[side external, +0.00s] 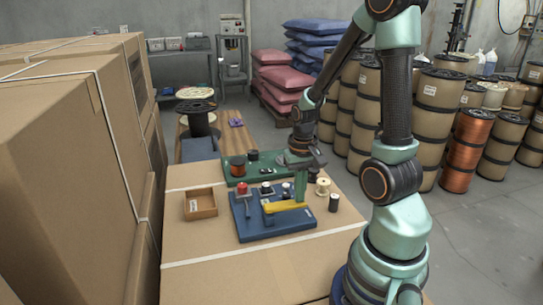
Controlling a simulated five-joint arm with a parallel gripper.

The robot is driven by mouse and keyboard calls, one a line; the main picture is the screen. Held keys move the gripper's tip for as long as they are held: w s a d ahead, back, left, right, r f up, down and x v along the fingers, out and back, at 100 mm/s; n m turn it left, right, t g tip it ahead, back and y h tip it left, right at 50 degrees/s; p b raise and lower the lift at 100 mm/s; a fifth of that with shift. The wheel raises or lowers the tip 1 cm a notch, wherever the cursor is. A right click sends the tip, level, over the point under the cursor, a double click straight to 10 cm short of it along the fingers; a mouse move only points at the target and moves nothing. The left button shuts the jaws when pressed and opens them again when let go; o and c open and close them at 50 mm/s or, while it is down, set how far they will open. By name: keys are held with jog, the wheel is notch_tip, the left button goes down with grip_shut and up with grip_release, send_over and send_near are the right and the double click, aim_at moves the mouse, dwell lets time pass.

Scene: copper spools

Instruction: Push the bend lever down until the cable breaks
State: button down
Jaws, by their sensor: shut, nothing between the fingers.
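A yellow bar (286,206), which looks like the bend lever, lies nearly level over a blue base plate (252,230) on a large cardboard surface. My gripper (300,195) is shut and points down at the right part of the yellow bar. Its tips are at or just above the bar; I cannot tell whether they touch. A red-topped part (242,188) stands at the back left of the blue plate, with small dark and white parts to its right. The cable is too small or hidden to make out.
A green plate (233,180) with a copper spool (238,167) lies behind. An open brown box (201,203) stands left. A cream spool (323,187) and a black spool (334,203) stand right. Tall cartons (60,180) wall the left side. The front cardboard is clear.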

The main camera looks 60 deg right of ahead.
jog(key=shift+f, duration=0.9)
jog(key=shift+r, duration=0.1)
dwell(0.4)
jog(key=shift+r, duration=3.7)
